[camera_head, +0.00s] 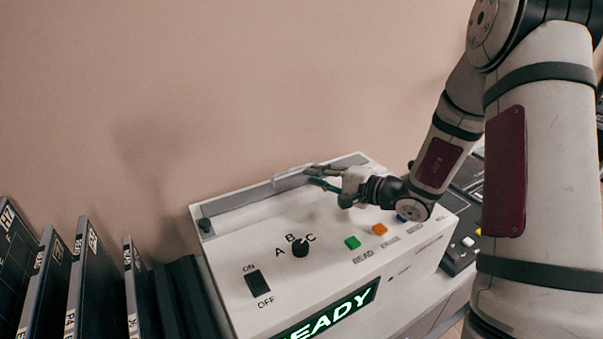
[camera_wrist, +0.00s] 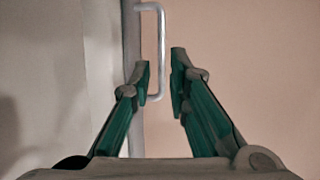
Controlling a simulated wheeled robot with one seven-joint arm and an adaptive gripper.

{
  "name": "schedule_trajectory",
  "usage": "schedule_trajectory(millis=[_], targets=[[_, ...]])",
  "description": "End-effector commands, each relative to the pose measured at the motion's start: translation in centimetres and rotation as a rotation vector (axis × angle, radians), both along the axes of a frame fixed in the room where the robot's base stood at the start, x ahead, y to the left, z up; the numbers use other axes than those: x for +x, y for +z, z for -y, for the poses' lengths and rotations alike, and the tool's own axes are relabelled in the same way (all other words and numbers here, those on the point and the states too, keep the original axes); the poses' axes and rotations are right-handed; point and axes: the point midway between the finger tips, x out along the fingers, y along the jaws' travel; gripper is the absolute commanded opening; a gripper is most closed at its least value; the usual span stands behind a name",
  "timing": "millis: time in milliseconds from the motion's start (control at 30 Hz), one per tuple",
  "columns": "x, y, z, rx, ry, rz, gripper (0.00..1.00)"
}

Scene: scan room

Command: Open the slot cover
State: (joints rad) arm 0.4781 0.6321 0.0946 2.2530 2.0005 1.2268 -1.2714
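The slot cover (camera_head: 246,196) is a grey strip along the back edge of the white machine's top. It looks closed. Its handle (camera_head: 290,173) stands at the rear, and in the wrist view it is a pale U-shaped bar (camera_wrist: 161,45). My gripper (camera_head: 315,176) reaches the handle from the right in the head view. In the wrist view my gripper (camera_wrist: 160,70) is open, its green fingers on either side of the bar. Small gaps show between the bar and both fingertips. Contact depth cannot be told.
The white machine (camera_head: 225,265) carries a power switch (camera_head: 256,283), an A-B-C knob (camera_head: 300,249), coloured buttons (camera_head: 353,243) and a lit READY display (camera_head: 335,315). Dark upright cassettes (camera_head: 90,280) stand at left. A wall (camera_head: 230,80) rises close behind.

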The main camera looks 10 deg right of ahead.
Motion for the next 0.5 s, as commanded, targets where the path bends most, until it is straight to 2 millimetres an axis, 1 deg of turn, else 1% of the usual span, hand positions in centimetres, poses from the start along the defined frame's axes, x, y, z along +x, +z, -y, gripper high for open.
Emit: schedule_trajectory(millis=[33,100,200,333,500], targets=[[-0.7,0.2,0.7,0.000,-0.003,0.001,0.17],[-1.6,0.4,1.4,0.000,-0.004,0.000,0.17],[-2.4,0.6,2.0,0.000,-0.001,0.001,0.17],[-3.1,0.7,2.5,0.001,0.000,-0.001,0.17],[-3.3,0.7,2.6,0.001,0.000,-0.001,0.17]])
